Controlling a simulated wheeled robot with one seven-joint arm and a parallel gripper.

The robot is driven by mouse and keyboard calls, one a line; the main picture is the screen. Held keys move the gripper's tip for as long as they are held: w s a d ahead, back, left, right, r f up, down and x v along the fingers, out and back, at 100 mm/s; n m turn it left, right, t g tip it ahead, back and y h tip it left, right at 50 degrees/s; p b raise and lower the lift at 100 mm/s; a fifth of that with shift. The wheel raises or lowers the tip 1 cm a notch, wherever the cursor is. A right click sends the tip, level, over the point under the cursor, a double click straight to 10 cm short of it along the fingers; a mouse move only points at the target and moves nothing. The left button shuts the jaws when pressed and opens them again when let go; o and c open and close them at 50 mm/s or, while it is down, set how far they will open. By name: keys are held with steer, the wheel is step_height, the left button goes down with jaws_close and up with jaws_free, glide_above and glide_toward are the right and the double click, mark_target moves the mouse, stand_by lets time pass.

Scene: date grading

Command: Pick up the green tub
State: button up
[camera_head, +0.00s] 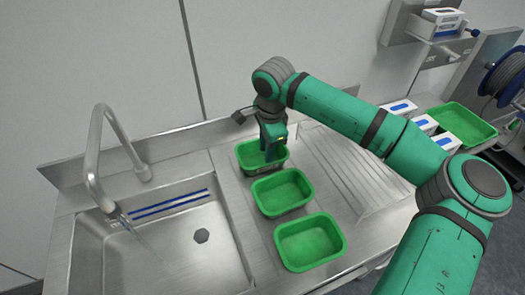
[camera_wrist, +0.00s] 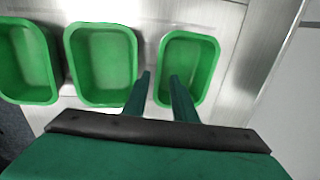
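Three empty green tubs stand in a row on the steel counter: a far tub (camera_head: 248,166), a middle tub (camera_head: 268,206) and a near tub (camera_head: 290,262). My gripper (camera_head: 270,157) points down at the far tub and hides part of it. In the wrist view, my gripper (camera_wrist: 160,76) has its two fingers apart with nothing clamped. The fingers appear on either side of the left rim of the rightmost tub (camera_wrist: 208,75). I cannot tell whether they touch it. The other two tubs (camera_wrist: 72,60) (camera_wrist: 46,50) lie to the left.
A sink (camera_head: 165,240) with a tall curved tap (camera_head: 92,150) lies left of the tubs. A ribbed draining area (camera_head: 345,170) lies to the right and is clear. Another green container (camera_head: 465,122) and white boxes (camera_head: 425,124) stand farther right. A wall rises behind the counter.

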glide_above(265, 169)
steer(key=f, duration=0.4)
steer(key=shift+s+a+f, duration=0.1)
steer(key=shift+s+f, duration=0.2)
steer(key=shift+w+f, duration=0.15)
steer(key=shift+f, duration=1.3)
steer(key=shift+w+f, duration=0.15)
steer(key=shift+f, duration=1.25)
jaws_close()
